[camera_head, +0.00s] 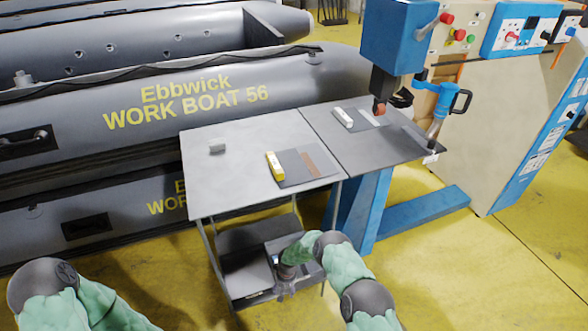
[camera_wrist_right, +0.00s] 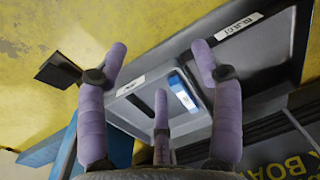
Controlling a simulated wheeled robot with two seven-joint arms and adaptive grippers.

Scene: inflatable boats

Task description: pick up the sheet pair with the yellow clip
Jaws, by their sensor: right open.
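The sheet pair (camera_head: 306,167), dark grey with a brown strip, lies flat on the top of the grey trolley table, near its right side. The yellow clip (camera_head: 274,167) sits on its left edge. My right gripper (camera_head: 285,288) is lower than the table top, at the trolley's lower shelf, well away from the pair. In the wrist view its purple-wrapped fingers (camera_wrist_right: 160,65) are spread open with nothing between them, facing a grey tray (camera_wrist_right: 135,117). A blue-clipped piece (camera_wrist_right: 183,92) shows in that tray. My left gripper is out of view; only my left arm shows.
Another sheet pair with a white clip (camera_head: 343,117) lies on the adjoining machine table (camera_head: 365,152), under a blue machine head (camera_head: 398,35). Grey inflatable boats (camera_head: 290,90) stand behind. Yellow floor is open in front.

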